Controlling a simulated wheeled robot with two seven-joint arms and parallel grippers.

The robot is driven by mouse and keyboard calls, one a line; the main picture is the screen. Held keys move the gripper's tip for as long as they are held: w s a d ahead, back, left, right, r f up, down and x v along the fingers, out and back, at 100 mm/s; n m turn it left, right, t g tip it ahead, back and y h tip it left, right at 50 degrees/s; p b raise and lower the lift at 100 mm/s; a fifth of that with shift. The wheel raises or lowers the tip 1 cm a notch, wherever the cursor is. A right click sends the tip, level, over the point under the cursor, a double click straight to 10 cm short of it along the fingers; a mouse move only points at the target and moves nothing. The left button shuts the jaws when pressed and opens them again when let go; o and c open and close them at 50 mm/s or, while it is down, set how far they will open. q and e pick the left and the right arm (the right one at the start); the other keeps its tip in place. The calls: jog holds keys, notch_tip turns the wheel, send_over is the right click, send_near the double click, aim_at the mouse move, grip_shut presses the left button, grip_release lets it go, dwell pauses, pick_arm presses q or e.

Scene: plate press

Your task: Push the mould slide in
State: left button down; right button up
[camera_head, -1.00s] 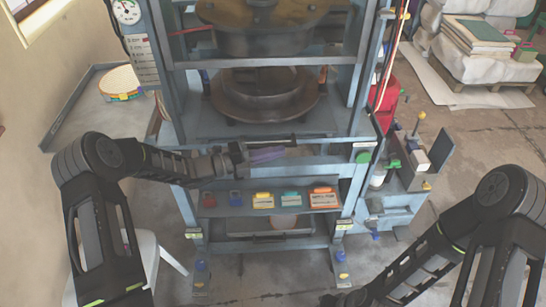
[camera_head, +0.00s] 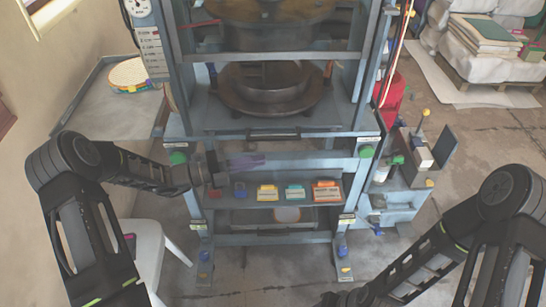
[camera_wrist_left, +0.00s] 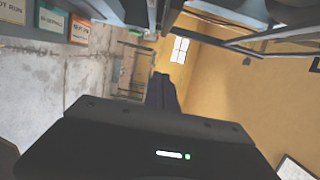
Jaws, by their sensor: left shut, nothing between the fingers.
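The mould slide (camera_head: 222,116) is a flat grey plate in the blue press frame, with a dark bar along its front edge. A round brown metal mould (camera_head: 270,98) sits on it, under the upper press part. My left gripper (camera_head: 258,160) is shut and empty, in front of and below the slide's front edge, apart from it. In the left wrist view its dark closed fingers (camera_wrist_left: 163,92) point away with nothing between them. My right arm enters at lower right; its gripper end is at the bottom edge, with the fingers not readable.
Green buttons (camera_head: 178,158) sit on the frame's front corners. Below is a shelf with coloured labels (camera_head: 267,193). A white stool (camera_head: 150,245) stands at left. A side unit (camera_head: 402,185) and red bin (camera_head: 391,100) stand at right. The floor in front is open.

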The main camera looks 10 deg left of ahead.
pick_arm(q)
jog(key=shift+v, duration=1.35)
jog(key=shift+s+d, duration=0.1)
